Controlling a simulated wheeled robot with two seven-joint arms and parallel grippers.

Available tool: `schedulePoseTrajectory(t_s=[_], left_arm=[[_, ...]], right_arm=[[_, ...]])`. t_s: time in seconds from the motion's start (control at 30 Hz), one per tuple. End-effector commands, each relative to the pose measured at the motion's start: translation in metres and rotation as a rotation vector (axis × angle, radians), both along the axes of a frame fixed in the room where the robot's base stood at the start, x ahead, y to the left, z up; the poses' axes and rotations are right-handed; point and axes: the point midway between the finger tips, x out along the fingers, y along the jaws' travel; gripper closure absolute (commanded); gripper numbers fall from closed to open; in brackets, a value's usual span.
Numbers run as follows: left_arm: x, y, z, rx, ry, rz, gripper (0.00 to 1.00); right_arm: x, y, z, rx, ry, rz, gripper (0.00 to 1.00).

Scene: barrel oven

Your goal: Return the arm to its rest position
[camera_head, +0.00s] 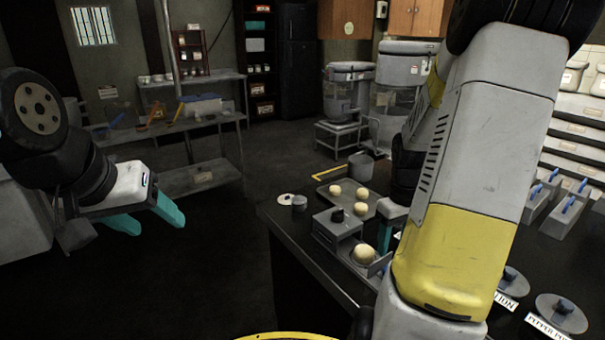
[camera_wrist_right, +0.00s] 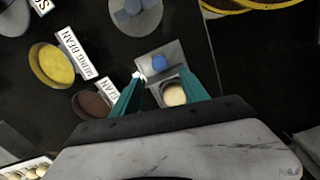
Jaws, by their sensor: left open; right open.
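My left gripper (camera_head: 143,218) is open and empty, held over the dark floor at the left, clear of the tables. My right arm crosses the right side of the head view and hides much of its gripper; teal finger parts (camera_head: 388,228) show beside the arm, over the dark worktable (camera_head: 290,262). In the right wrist view my right gripper (camera_wrist_right: 165,88) is open. A pale dough ball (camera_wrist_right: 174,94) in a grey device (camera_wrist_right: 150,54) appears between its fingers. Whether the fingers are level with the ball or above it, I cannot tell.
A tray (camera_head: 323,190) with several dough balls, a small grey device (camera_head: 330,232) and a metal pot (camera_head: 361,166) are on the worktable. Labelled bowls, including a yellow one (camera_wrist_right: 52,64), stand nearby. A metal rack table (camera_head: 205,180) stands behind my left gripper. Open floor lies between.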

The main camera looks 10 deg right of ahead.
Motion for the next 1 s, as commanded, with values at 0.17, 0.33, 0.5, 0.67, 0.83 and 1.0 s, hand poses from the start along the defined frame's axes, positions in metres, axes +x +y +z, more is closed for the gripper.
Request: schedulePoseTrajectory(t_s=[0.17,0.33,0.5,0.67,0.83,1.0], left_arm=[[0.0,0.0,0.0,0.0,0.0,0.0,0.41],[0.0,0.0,0.0,0.0,0.0,0.0,0.41],[0.0,0.0,0.0,0.0,0.0,0.0,0.41],[0.0,0.0,0.0,0.0,0.0,0.0,0.41],[0.0,0.0,0.0,0.0,0.0,0.0,0.41],[0.0,0.0,0.0,0.0,0.0,0.0,0.41]], right_arm=[[0.006,0.023,0.032,-0.015,-0.061,-0.01,0.48],[0.001,0.079,0.097,-0.01,-0.203,-0.049,0.48],[-0.023,0.139,0.153,0.054,-0.351,-0.088,0.48],[-0.054,0.181,0.186,0.145,-0.46,-0.115,0.48],[-0.077,0.203,0.201,0.218,-0.515,-0.13,0.48],[-0.083,0.209,0.204,0.239,-0.527,-0.136,0.48]])
